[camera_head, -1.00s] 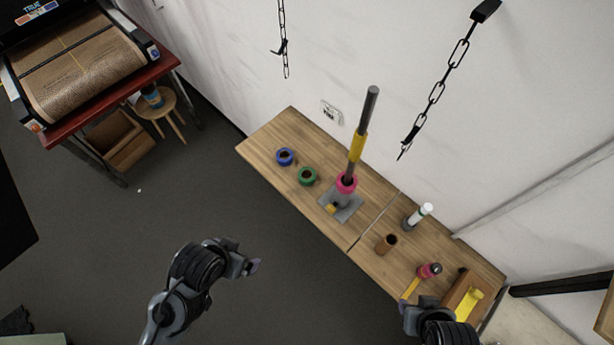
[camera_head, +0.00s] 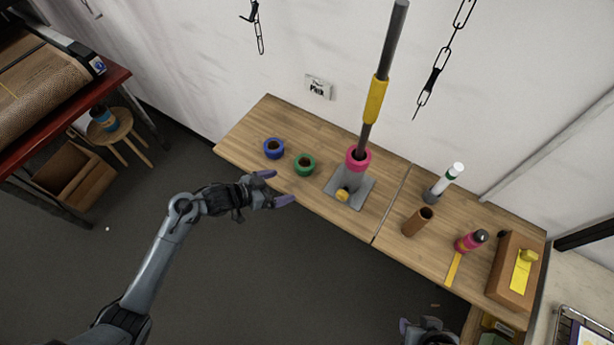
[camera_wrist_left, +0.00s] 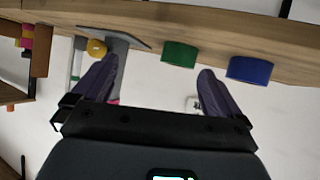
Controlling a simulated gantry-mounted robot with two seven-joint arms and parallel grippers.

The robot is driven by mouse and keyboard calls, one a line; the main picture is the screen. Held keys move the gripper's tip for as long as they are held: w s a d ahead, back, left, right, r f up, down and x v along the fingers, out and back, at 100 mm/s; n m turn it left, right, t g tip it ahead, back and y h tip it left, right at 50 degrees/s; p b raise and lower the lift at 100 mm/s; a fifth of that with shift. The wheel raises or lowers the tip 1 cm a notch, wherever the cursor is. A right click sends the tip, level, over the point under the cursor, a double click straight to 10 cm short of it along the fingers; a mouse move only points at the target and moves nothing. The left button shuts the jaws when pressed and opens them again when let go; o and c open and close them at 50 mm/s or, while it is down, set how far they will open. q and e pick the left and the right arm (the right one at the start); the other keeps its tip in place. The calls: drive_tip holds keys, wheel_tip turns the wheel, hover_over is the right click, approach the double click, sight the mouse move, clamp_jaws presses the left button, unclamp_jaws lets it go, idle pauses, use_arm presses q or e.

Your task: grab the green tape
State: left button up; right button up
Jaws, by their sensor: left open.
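The green tape (camera_head: 305,165) is a short ring lying flat on the wooden table, between the blue tape (camera_head: 273,148) and the grey stand. In the left wrist view the green tape (camera_wrist_left: 180,54) shows ahead, between the finger directions, nearer the right finger; the blue tape (camera_wrist_left: 250,70) is beyond that finger. My left gripper (camera_head: 276,188) is open and empty at the table's front edge, short of the green tape and not touching it. My right gripper (camera_head: 428,330) is partly cut off at the bottom; its jaws are unclear.
A grey stand (camera_head: 349,190) with a pink ring (camera_head: 358,160) and tall pole rises right of the green tape. A brown tube (camera_head: 417,222), a white-capped bottle (camera_head: 450,180) and a wooden box (camera_head: 518,270) are farther right. Chains hang before the wall.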

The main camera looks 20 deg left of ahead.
use_arm(q)
drive_tip(key=t+b, duration=0.1)
drive_tip(key=b, duration=0.1)
approach(311, 160)
drive_tip(key=shift+w+d+f, duration=0.4)
drive_tip(key=shift+w+f, duration=0.25)
drive_tip(key=shift+f, duration=0.05)
drive_tip(key=shift+x, duration=0.9)
drive_tip(key=shift+b+x, duration=0.5)
drive_tip(key=shift+x, duration=1.7)
drive_tip(key=shift+a+f, duration=0.15)
drive_tip(key=shift+a, duration=0.05)
use_arm(e)
drive_tip(key=f, duration=0.4)
drive_tip(key=shift+w+d, duration=0.1)
drive_tip(key=shift+d, duration=0.2)
use_arm(q)
drive_tip(key=shift+c, duration=0.2)
drive_tip(key=c, duration=1)
use_arm(e)
drive_tip(key=shift+d, duration=0.1)
